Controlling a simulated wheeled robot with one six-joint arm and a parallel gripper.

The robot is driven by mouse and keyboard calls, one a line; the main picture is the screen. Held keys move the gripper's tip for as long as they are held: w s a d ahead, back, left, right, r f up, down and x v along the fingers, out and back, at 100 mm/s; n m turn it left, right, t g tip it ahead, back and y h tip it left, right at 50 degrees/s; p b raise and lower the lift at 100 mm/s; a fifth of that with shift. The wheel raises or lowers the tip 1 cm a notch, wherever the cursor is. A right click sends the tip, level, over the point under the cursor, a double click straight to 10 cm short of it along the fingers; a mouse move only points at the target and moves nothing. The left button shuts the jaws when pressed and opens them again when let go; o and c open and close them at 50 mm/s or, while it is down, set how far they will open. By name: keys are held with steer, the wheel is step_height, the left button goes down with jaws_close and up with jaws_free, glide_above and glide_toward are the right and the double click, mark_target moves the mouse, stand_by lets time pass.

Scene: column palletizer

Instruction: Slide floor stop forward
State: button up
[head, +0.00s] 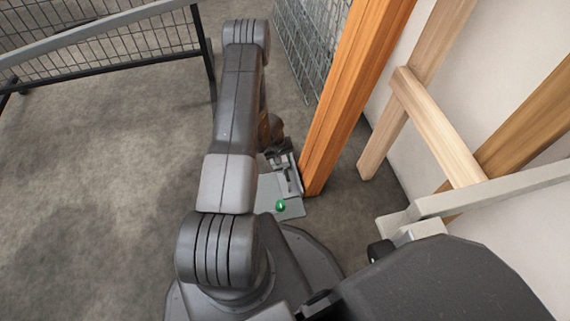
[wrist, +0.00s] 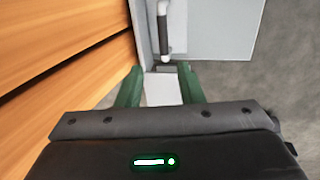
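The floor stop is a light grey plate with upright metal parts, on the floor at the foot of an orange post. In the head view its plate (head: 291,208) shows beyond my arm, with a small green round piece on it. The wrist view shows its pale plate (wrist: 222,28) and a dark rod with a light end. My gripper (wrist: 162,70) is open, its green fingers apart on either side of a pale block. I cannot tell whether they touch it. In the head view my gripper (head: 278,150) is low beside the stop, partly hidden by my arm.
The orange post (head: 350,90) rises close to the right of my gripper. Pale wooden beams (head: 435,125) lean by the white wall. A wire mesh panel (head: 312,40) stands behind. A railed fence (head: 110,45) is at the upper left. The floor at left is clear.

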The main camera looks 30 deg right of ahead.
mark_target(287, 173)
steer(key=shift+a+r+p, duration=0.2)
steer(key=shift+r+p, duration=0.05)
steer(key=shift+r, duration=0.7)
steer(key=shift+a+r+p, duration=0.2)
steer(key=shift+r, duration=0.75)
steer(key=f+b, duration=0.1)
steer(key=f, duration=0.3)
steer(key=d+f+b, duration=0.1)
steer(key=f+b, duration=0.1)
steer(key=f, duration=0.3)
steer(key=d+f+b, duration=0.1)
steer(key=f, duration=0.4)
steer(key=shift+s+d, duration=0.2)
steer(key=shift+s, duration=0.05)
steer(key=shift+w+a+r, duration=0.1)
steer(key=shift+a+r, duration=0.05)
steer(key=shift+r, duration=0.05)
